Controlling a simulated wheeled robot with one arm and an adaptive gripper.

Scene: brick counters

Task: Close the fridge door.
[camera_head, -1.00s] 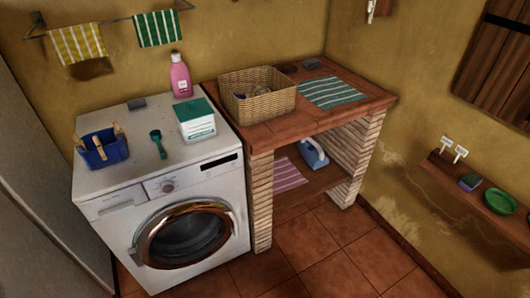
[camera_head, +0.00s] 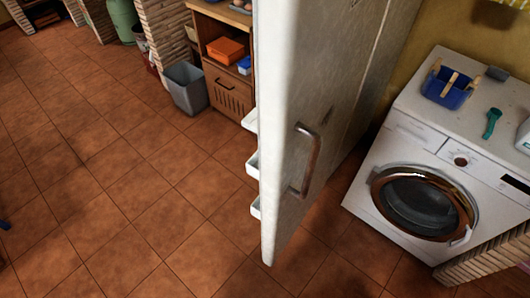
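The white fridge door (camera_head: 285,130) stands open in the middle of the head view, swung out toward me and seen nearly edge-on. Its metal handle (camera_head: 308,160) is on the side facing right. White door shelves (camera_head: 253,165) stick out from its inner side on the left. The fridge body (camera_head: 375,70) shows behind the door to the right; its interior is hidden by the door. My gripper is not in view.
A washing machine (camera_head: 405,160) stands right of the fridge with a blue basket (camera_head: 448,88) on top. A brick edge (camera_head: 490,262) is at the lower right. A grey bin (camera_head: 186,88) and wooden cabinet (camera_head: 228,92) stand behind the door.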

